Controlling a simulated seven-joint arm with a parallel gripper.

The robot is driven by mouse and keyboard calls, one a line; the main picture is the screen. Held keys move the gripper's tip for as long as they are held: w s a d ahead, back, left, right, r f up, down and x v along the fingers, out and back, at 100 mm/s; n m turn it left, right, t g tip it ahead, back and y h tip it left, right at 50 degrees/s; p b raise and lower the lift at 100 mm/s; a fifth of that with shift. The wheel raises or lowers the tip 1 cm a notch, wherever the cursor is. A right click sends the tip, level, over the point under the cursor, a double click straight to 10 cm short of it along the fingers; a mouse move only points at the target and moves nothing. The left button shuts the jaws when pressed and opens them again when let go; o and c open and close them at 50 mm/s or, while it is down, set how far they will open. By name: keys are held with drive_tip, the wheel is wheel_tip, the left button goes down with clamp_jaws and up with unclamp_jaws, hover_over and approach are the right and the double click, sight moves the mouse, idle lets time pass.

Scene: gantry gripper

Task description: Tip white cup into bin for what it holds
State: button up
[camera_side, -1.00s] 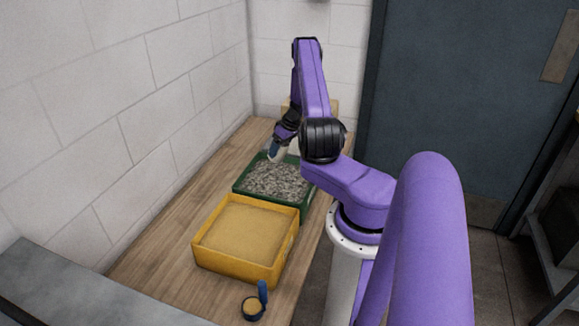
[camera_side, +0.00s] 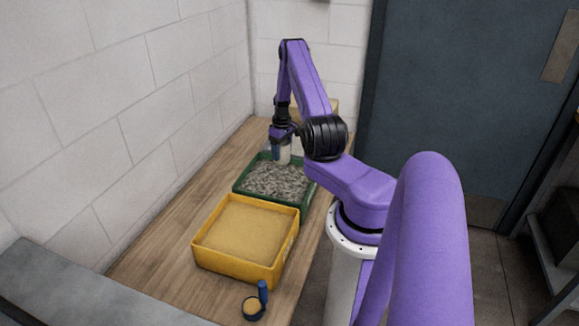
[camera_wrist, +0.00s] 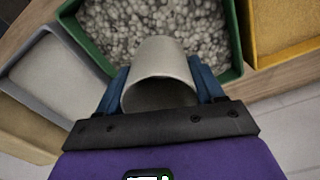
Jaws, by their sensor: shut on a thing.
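My gripper (camera_side: 282,146) is shut on the white cup (camera_side: 282,156) and holds it over the far end of the green bin (camera_side: 239,190). The green bin holds grey gravel (camera_side: 275,182). The cup looks nearly upright in the side view. In the wrist view the blue fingers of my gripper (camera_wrist: 160,88) press the white cup (camera_wrist: 160,58) from both sides, with gravel (camera_wrist: 155,25) beyond it. The inside of the cup is shaded, and I cannot make out any contents.
A yellow bin (camera_side: 240,271) of sand stands in front of the green one. A small blue-handled cup (camera_side: 254,308) with sandy contents stands nearer the camera. A grey bin (camera_wrist: 75,32) with pale contents is left in the wrist view. A wall (camera_side: 130,110) runs along the left.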

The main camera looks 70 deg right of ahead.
idle(0.4)
drive_tip(key=shift+r, duration=2.45)
drive_tip(key=w+a+r+n, duration=0.1)
drive_tip(key=w+a+r, duration=0.2)
drive_tip(key=a, duration=0.5)
drive_tip(key=w+a+r, duration=0.2)
drive_tip(key=w+a, duration=0.1)
drive_tip(key=a, duration=0.5)
drive_tip(key=w+a+r+n, duration=0.1)
drive_tip(key=w+a+r, duration=0.2)
drive_tip(key=a, duration=0.5)
drive_tip(key=s+a+r, duration=0.2)
drive_tip(key=s+a, duration=0.1)
drive_tip(key=a, duration=0.7)
drive_tip(key=s+a+r+n, duration=0.1)
drive_tip(key=s+a+r, duration=0.1)
drive_tip(key=a, duration=0.8)
drive_tip(key=shift+s+a, duration=0.4)
drive_tip(key=shift+s, duration=0.1)
